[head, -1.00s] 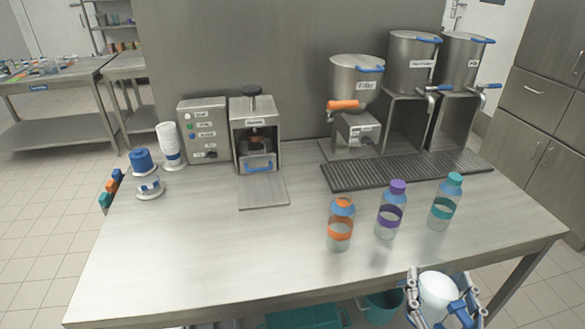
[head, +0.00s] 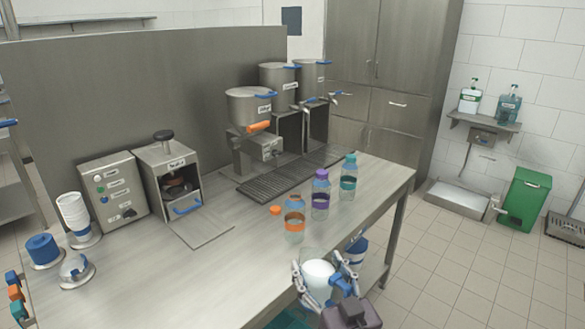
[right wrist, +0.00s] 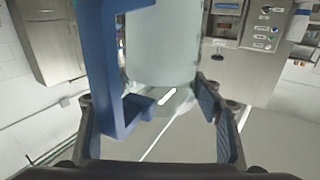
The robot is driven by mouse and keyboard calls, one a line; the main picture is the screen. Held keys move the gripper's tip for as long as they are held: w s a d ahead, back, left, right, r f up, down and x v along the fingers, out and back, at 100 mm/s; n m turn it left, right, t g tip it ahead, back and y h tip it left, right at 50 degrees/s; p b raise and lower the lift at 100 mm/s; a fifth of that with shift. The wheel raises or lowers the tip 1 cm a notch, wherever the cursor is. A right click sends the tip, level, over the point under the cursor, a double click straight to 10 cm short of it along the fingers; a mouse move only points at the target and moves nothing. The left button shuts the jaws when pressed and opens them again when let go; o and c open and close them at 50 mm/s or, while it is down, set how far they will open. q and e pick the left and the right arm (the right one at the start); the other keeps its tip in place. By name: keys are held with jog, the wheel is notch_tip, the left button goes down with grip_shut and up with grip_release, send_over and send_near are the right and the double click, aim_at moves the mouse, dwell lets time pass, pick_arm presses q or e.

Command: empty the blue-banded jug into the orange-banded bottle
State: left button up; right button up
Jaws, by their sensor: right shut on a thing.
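The jug (head: 318,273) has clear walls, white contents and a blue handle. It is upright at the table's front edge, held by my right gripper (head: 326,281). In the right wrist view, the jug (right wrist: 163,50) and its blue handle stand between the fingers of my right gripper (right wrist: 155,118); no band can be made out. The orange-banded bottle (head: 294,228) stands upright on the table, behind and left of the jug. Its top looks uncapped, and an orange cap (head: 275,210) is beside it on the left. My left gripper is out of view.
A purple-banded bottle (head: 320,201) and a teal-banded bottle (head: 348,182), both capped, stand right of the orange-banded one. The filler (head: 250,108) and drip grate (head: 270,185) are behind.

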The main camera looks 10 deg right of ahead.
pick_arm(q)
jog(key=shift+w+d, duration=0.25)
pick_arm(e)
jog(key=w+r+n+y, duration=0.1)
jog(key=w+r, duration=0.5)
jog(key=w, duration=0.5)
jog(key=w+r+y, duration=0.1)
jog(key=w+r, duration=0.6)
jog(key=w, duration=0.4)
jog(key=shift+w+d+n+g, duration=0.15)
jog(key=shift+w+n+g, duration=0.25)
jog(key=shift+r, duration=0.1)
